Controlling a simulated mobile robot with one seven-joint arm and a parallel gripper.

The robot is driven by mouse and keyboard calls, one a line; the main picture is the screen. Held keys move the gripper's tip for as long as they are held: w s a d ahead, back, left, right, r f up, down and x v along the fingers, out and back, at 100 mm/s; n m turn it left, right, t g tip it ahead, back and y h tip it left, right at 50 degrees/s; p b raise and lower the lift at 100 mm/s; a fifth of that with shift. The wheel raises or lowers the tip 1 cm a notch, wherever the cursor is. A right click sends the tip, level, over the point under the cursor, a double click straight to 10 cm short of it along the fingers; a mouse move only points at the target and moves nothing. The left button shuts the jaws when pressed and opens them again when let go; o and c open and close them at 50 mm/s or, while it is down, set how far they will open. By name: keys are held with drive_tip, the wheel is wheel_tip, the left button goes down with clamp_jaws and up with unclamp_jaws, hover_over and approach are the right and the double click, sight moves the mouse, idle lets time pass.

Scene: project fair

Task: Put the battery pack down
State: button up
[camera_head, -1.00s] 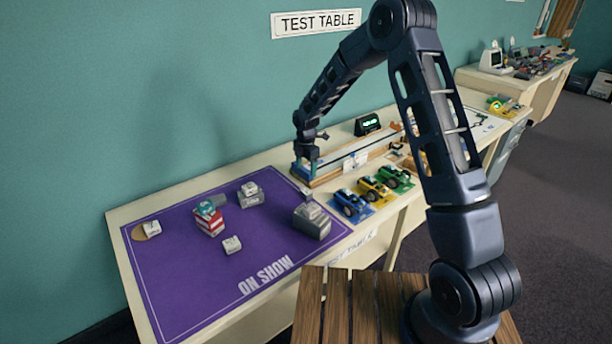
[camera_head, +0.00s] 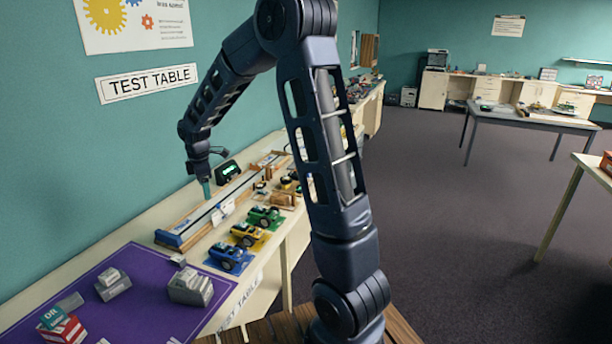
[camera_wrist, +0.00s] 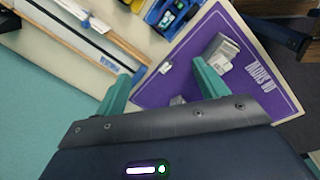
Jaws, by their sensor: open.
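My gripper (camera_head: 206,188) is above the track on the test table, with its fingers pointing down. In the wrist view its two teal fingers (camera_wrist: 162,88) are spread apart with nothing held between them. I cannot identify a battery pack for certain. A small grey piece (camera_head: 178,260) lies at the purple mat's corner near the track's near end, and a small pale piece at the mat's corner also shows in the wrist view (camera_wrist: 165,67).
The long track (camera_head: 205,216) runs along the table beside the wall. A blue car (camera_head: 228,257), a yellow car (camera_head: 248,234) and a green car (camera_head: 264,215) stand in a row beside it. A dark display (camera_head: 228,172) stands behind. Open floor lies to the right.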

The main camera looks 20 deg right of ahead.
drive_tip(key=s+d+r+m+t, duration=0.2)
drive_tip(key=s+d+r+m, duration=0.7)
drive_tip(key=s+d+r, duration=0.55)
drive_tip(key=s+d+m, duration=0.5)
drive_tip(key=s, duration=0.3)
drive_tip(key=s+d+m+t, duration=0.1)
drive_tip(key=s+d+m, duration=0.4)
drive_tip(key=s, duration=0.3)
drive_tip(key=shift+s+f, duration=0.4)
drive_tip(key=shift+d, duration=0.1)
